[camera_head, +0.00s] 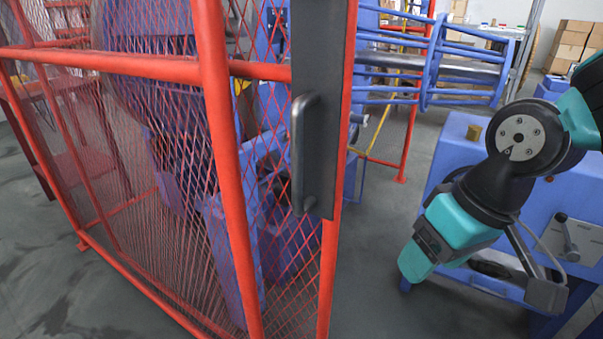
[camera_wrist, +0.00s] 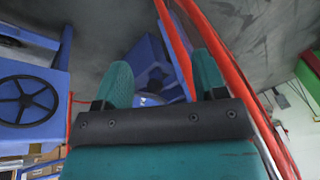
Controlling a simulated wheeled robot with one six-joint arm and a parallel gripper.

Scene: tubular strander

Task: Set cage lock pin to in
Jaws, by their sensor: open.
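I cannot make out the cage lock pin for certain in either view. A small lever (camera_head: 568,240) on a light plate shows on the blue cabinet at the right in the head view; I cannot tell whether it is the pin. My gripper (camera_head: 415,265) points down and left, between the red mesh guard and the blue cabinet. In the wrist view its two teal fingers (camera_wrist: 162,75) stand apart, with nothing held between them. Behind them are a blue machine part (camera_wrist: 150,60) and a red guard bar (camera_wrist: 178,45).
The red mesh guard (camera_head: 215,150) with its grey door handle (camera_head: 300,155) fills the left and middle. The blue cabinet (camera_head: 460,145) stands at the right, close to my arm. A black handwheel (camera_wrist: 25,100) is at the left of the wrist view. Some grey floor (camera_head: 380,300) is clear between.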

